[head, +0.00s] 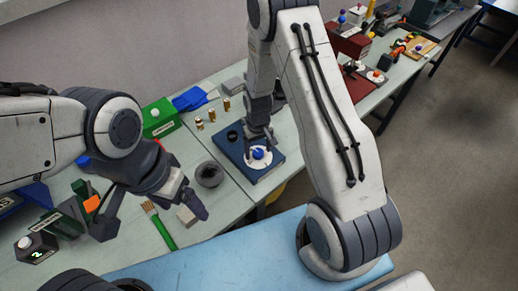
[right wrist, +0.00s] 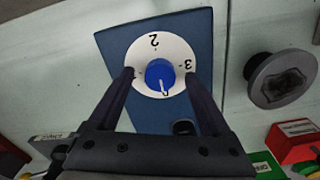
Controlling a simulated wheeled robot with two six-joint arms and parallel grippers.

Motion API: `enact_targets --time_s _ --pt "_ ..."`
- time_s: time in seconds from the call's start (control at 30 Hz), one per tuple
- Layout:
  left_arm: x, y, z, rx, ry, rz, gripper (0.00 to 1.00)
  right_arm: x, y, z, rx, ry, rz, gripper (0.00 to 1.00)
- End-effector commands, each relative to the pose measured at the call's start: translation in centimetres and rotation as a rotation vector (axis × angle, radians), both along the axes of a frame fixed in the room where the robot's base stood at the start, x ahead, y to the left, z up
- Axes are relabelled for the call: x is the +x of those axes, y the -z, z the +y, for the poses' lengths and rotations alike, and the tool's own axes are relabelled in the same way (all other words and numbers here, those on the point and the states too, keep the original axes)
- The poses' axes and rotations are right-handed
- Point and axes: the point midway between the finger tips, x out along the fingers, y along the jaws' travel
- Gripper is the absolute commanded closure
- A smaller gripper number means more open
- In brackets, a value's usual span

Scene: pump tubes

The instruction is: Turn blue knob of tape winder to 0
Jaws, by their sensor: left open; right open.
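The tape winder (head: 240,163) is a blue box on the table, with a white dial and a blue knob (head: 258,152). In the right wrist view the knob (right wrist: 159,72) sits mid-dial, its white mark pointing down and slightly right. My right gripper (right wrist: 160,79) is open, with one finger on each side of the knob and gaps between. In the head view my left gripper (head: 150,214) is open and empty over the left table, away from the winder.
A dark round bowl (head: 209,174) stands left of the winder, with a green-handled brush (head: 162,228) further left. Brass pieces (head: 212,114) and a green box (head: 160,118) are behind.

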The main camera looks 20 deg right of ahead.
Motion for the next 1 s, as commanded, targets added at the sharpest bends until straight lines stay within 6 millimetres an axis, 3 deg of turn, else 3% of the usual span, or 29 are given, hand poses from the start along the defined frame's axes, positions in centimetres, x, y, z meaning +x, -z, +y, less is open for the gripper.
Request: enact_targets --time_s 0.6,0.9,1.0 --pt "0.0 2.2 0.0 0.0 0.0 0.0 0.18 0.2 -9.3 0.0 0.0 0.0 -0.003 0.18" --pt "0.0 2.3 0.0 0.0 0.0 0.0 0.18 0.1 -10.3 0.1 0.0 -0.001 0.0 0.18" --pt "0.0 2.4 0.0 0.0 0.0 0.0 0.18 -0.3 -11.0 1.1 0.001 -0.023 -0.006 0.18"
